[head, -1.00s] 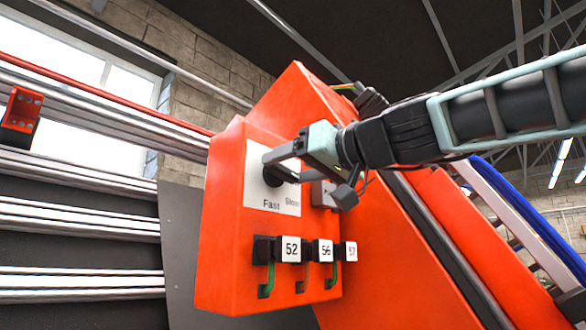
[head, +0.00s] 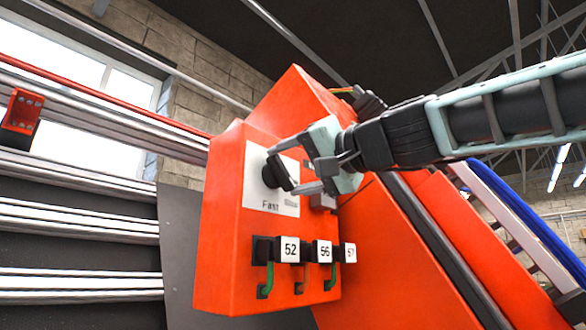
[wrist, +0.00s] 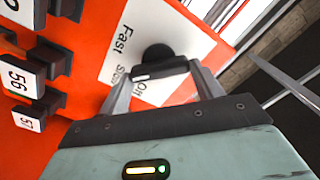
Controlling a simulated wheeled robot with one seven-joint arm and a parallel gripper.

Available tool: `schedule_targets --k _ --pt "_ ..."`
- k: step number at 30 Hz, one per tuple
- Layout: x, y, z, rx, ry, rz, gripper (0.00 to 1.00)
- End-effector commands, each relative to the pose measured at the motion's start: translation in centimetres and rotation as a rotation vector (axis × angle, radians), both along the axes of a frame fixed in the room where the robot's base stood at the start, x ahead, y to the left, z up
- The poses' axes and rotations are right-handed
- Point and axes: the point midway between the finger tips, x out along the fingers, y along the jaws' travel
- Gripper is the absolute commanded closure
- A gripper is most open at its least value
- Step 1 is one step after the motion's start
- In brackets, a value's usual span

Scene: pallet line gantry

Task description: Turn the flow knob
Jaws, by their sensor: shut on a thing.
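The black flow knob (head: 273,171) stands out from a white label plate (head: 256,188) on the orange control box (head: 222,240). My gripper (head: 286,170) is shut on the knob's bar, one finger above and one below in the head view. In the wrist view the knob (wrist: 157,56) shows between the tips of my gripper (wrist: 160,72), its grip bar across the gap. "Fast" reads clearly on the plate; my finger partly hides "Slow" in the wrist view.
Several numbered black switches, including 52 (head: 289,250) and 57 (head: 350,253), stick out below the plate, close under my gripper. A sloping orange frame (head: 385,260) lies to the right. Metal rails (head: 80,215) run along the left.

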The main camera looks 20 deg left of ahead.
Motion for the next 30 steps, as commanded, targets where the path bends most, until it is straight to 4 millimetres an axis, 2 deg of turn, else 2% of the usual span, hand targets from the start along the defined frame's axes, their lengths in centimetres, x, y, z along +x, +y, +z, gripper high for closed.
schedule_targets --k 13,14,15,16,30 --pt "0.07 -0.06 0.01 0.004 0.010 -0.001 0.57" --pt "0.07 -0.06 0.01 0.005 0.010 -0.002 0.29" --pt "0.07 -0.06 0.01 0.004 0.010 -0.001 0.18" --pt "0.07 -0.06 0.00 0.004 0.010 -0.001 0.13" --pt "-0.07 -0.33 -0.08 0.004 0.009 -0.002 0.13"
